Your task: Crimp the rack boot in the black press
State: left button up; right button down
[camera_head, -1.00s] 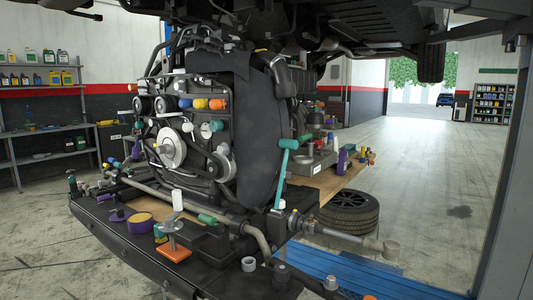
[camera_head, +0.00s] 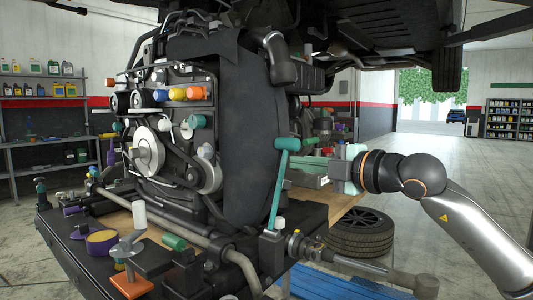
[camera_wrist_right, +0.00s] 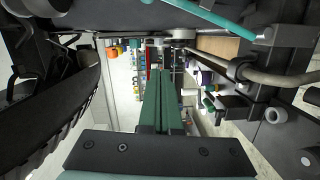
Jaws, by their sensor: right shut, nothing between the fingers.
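My right gripper (camera_head: 298,161) comes in from the right with its green fingers shut and empty. A grey rack tube (camera_head: 160,205) runs along the bench front. A dark ribbed piece, possibly the rack boot (camera_head: 311,249), sits toward its right end. My left gripper is out of view.
The engine (camera_head: 175,130) and a tall black panel (camera_head: 250,140) fill the middle. A tyre (camera_head: 362,235) lies on the floor behind right. The floor at right is open.

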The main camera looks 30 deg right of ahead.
aim_at(289, 145)
jog(key=shift+m+t+h, duration=0.4)
jog(key=shift+h, duration=0.5)
jog(key=w+d+p, duration=0.1)
jog(key=w+p, duration=0.1)
jog(key=w, duration=0.1)
jog(key=w+d+r+p, duration=0.1)
jog(key=w+p, duration=0.1)
jog(key=w, duration=0.2)
jog(key=w+d+r+p, duration=0.1)
jog(key=w+d+p, duration=0.1)
jog(key=w, duration=0.2)
jog(key=shift+w+d+f, duration=0.1)
jog(key=shift+w+d, duration=0.05)
jog(key=shift+w, duration=0.05)
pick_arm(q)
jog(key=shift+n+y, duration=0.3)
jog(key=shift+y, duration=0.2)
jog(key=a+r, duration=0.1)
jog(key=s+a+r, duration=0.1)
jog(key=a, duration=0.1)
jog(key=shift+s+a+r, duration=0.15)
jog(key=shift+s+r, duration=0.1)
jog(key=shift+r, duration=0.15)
pick_arm(e)
jog(key=shift+d, duration=0.1)
